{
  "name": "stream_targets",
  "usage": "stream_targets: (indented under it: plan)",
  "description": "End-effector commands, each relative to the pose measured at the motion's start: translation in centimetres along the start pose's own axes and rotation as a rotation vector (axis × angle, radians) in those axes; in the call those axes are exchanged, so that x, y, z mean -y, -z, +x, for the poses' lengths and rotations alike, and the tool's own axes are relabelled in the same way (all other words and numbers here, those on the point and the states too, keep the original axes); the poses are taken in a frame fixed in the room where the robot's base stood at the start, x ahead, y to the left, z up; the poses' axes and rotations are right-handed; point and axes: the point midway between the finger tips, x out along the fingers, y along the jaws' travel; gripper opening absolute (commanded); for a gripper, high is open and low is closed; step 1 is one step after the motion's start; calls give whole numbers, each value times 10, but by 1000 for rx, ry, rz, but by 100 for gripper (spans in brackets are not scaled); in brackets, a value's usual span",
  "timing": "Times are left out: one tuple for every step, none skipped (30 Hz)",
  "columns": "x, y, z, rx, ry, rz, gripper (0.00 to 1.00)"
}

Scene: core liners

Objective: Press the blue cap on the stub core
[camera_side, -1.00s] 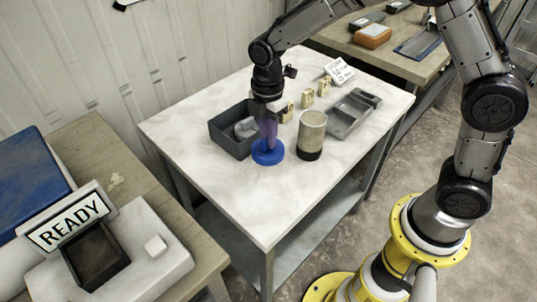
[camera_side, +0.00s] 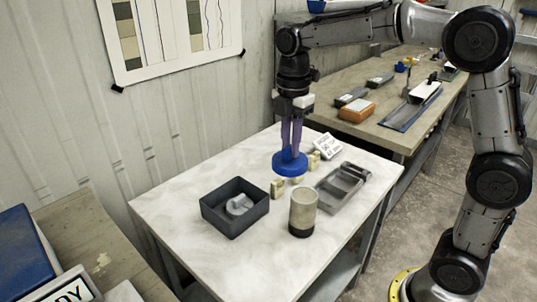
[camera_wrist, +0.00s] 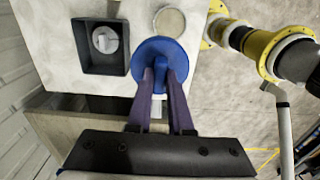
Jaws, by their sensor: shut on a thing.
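The blue cap (camera_side: 289,164) is a round disc held between the purple fingers of my gripper (camera_side: 291,150). It is up in the air above the white table, clear of the surface. The stub core (camera_side: 303,207) is a pale cylinder with a dark lower band, standing upright on the table. In the side view the cap is above and behind it, apart from it. In the wrist view the cap (camera_wrist: 150,50) hangs at the fingertips (camera_wrist: 160,68), and the round top of the stub core (camera_wrist: 170,21) shows beyond it, uncovered.
A dark open box (camera_side: 212,222) with a grey piece inside stands left of the core. A grey tray (camera_side: 327,203) lies to the right. Small beige blocks (camera_side: 277,188) and a printed card (camera_side: 326,146) are behind. The white table's front area (camera_side: 240,262) is clear.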

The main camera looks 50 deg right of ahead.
Motion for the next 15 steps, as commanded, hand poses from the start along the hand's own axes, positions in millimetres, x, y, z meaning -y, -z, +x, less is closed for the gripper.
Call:
stream_targets:
  plan:
    - [4,-14,0,0,0,7,0]
    - [6,-20,0,0,0,8,0]
    - [9,-28,0,0,-1,7,0]
    - [11,-34,0,0,-1,6,0]
    - [14,-40,0,0,-1,6,0]
    - [16,-46,1,0,-1,5,0]
    - [19,-51,1,0,-1,6,0]
    - [19,-51,7,-1,4,1,0]
    - [19,-49,16,-1,5,-1,0]
    - [18,-49,20,-1,4,-1,0]
    - [18,-49,25,-1,4,-1,0]
    - [18,-48,30,-1,3,-1,0]
    - [18,-48,36,-1,4,-1,0]
    - [18,-48,40,-1,3,-1,0]
    - [18,-48,44,0,2,-1,0]
